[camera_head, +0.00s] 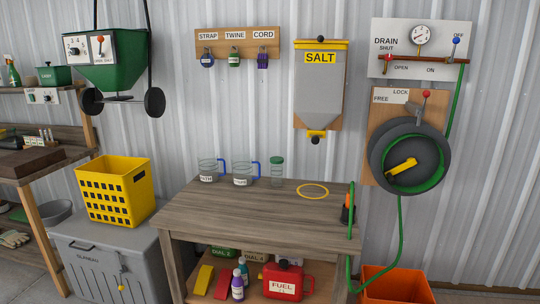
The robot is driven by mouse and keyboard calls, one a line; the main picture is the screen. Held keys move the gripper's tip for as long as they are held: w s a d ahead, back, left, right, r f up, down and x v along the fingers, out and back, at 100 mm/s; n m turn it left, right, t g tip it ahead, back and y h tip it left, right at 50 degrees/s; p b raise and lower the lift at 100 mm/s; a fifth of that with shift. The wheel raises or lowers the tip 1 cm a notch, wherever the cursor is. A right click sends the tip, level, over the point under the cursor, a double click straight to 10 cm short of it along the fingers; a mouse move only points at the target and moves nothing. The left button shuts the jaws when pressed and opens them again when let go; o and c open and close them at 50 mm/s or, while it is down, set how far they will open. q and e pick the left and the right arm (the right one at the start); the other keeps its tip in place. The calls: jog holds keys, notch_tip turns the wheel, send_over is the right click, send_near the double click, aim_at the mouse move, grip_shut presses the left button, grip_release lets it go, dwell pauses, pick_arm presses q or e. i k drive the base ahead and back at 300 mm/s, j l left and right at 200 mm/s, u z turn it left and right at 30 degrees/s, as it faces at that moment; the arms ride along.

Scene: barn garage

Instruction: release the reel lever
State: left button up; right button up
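The hose reel (440,165) is a dark round drum with green hose wound in it and a yellow crank (401,169). It is mounted on a brown board (377,128) on the right part of the wall. The reel lever (426,95) stands above the drum, with a red knob on a short stem tilted slightly right. A label (391,97) left of it reads FREE on its left and LOCK on its right; the knob is on the LOCK side. Neither of my grippers is in view.
Above the reel is a white DRAIN panel (395,32) with a gauge, pipe and blue-knobbed lever. Green hose (400,235) hangs from the reel past a wooden workbench (270,215) holding jugs and a yellow ring. An orange bin (397,286) stands below on the floor.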

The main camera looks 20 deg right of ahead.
aim_at(426, 93)
jog(key=l+z, duration=0.1)
jog(key=z, duration=0.7)
jog(key=i+l+z, duration=0.1)
jog(key=z, duration=0.65)
jog(key=i+l+z, duration=0.2)
jog(key=i, duration=0.5)
jog(key=i+l+z, duration=0.2)
jog(key=i, duration=0.55)
jog(key=i+l+z, duration=0.15)
jog(key=i, duration=0.6)
